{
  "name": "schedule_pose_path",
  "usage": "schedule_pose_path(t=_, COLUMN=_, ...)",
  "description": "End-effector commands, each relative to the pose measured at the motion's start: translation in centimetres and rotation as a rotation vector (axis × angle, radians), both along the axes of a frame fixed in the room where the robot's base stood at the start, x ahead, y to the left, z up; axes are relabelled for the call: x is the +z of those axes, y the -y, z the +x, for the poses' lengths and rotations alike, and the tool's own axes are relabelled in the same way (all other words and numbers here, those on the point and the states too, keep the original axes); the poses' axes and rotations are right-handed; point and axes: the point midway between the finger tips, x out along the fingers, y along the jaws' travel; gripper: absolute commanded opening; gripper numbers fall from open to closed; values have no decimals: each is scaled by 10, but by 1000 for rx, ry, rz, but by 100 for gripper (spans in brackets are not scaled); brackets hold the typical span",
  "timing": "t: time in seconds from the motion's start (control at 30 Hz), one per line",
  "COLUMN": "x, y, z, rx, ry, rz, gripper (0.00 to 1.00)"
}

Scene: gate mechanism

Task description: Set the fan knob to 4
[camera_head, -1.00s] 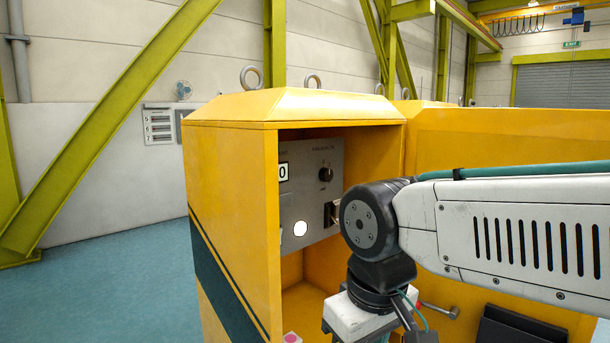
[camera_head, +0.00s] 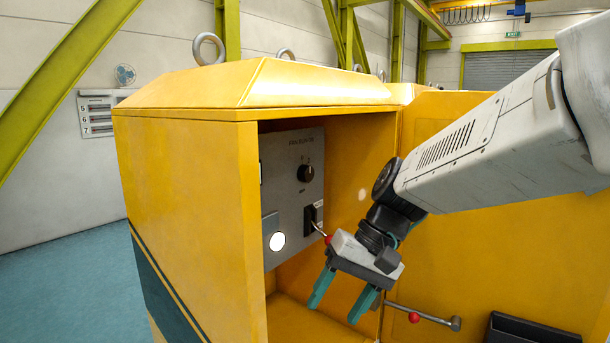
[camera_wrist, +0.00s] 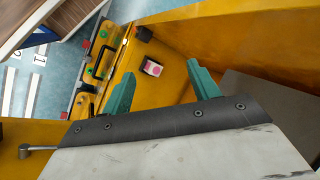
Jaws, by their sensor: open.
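A round black knob (camera_head: 305,173) sits on the grey panel (camera_head: 290,150) inside the open yellow cabinet in the head view. Small lettering stands above the knob, too small to read surely, and its setting cannot be read. My gripper (camera_head: 341,300) has two teal fingers, spread apart and pointing down, with nothing between them. It hangs below and to the right of the knob, in front of the cabinet opening, and does not touch the knob. The fingers also show in the wrist view (camera_wrist: 163,82); the knob does not show there.
A lever with a red ball end (camera_head: 327,240) sticks out of the panel below the knob, close to my wrist. A white round light (camera_head: 277,241) is at its left. The cabinet's left wall (camera_head: 190,210) borders the opening.

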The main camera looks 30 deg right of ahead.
Motion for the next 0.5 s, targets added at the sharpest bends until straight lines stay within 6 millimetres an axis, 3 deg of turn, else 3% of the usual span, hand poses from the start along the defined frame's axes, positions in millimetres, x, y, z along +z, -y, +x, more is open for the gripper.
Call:
schedule_pose_path(t=0.1, x=18, y=23, z=64, rx=-129, ry=165, rz=250, gripper=60)
schedule_pose_path(t=0.3, x=70, y=92, z=155, rx=-289, ry=624, rz=464, gripper=60)
schedule_pose_path(t=0.5, x=116, y=148, z=195, rx=-357, ry=1011, rz=442, gripper=60)
